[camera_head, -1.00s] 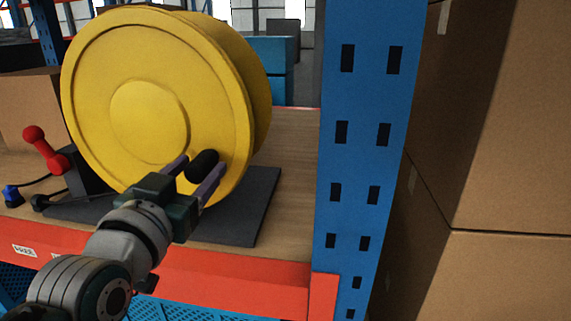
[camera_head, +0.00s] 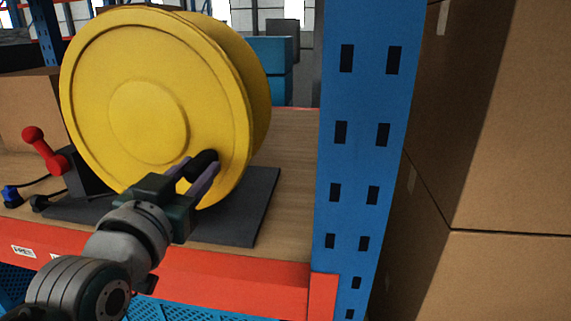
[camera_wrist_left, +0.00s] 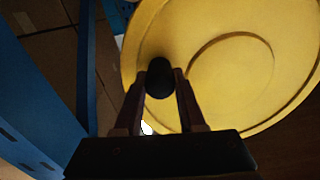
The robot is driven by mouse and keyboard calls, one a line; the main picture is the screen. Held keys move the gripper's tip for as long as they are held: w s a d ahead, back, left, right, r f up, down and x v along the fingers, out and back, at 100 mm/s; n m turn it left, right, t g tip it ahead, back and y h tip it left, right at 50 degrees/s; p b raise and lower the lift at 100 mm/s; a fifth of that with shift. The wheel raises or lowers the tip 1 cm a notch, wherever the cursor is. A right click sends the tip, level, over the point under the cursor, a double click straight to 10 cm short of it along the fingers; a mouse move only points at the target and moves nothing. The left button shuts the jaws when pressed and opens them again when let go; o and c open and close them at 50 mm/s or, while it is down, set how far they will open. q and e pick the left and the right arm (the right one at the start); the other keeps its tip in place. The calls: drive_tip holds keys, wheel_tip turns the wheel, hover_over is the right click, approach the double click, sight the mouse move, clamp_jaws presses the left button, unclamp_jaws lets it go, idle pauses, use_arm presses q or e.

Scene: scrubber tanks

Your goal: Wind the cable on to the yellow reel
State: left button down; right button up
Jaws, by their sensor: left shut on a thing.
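The large yellow reel (camera_head: 150,75) stands upright on a dark base plate (camera_head: 255,210) on the wooden shelf. It also fills much of the left wrist view (camera_wrist_left: 230,65). A black crank handle (camera_head: 202,163) sticks out from the reel's face at its lower right. My left gripper (camera_head: 196,176) is shut on this handle, one finger on each side. The handle shows between the fingers in the left wrist view (camera_wrist_left: 159,78). A black cable (camera_head: 38,183) with a blue plug (camera_head: 12,194) lies at the left of the base. My right gripper is not in view.
A red lever (camera_head: 45,150) stands left of the reel. A blue rack post (camera_head: 362,130) rises on the right, with large cardboard boxes (camera_head: 500,120) beyond it. A red beam (camera_head: 230,280) edges the shelf front. Bare wood (camera_head: 295,170) lies right of the base.

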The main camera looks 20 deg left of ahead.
sight(93, 128)
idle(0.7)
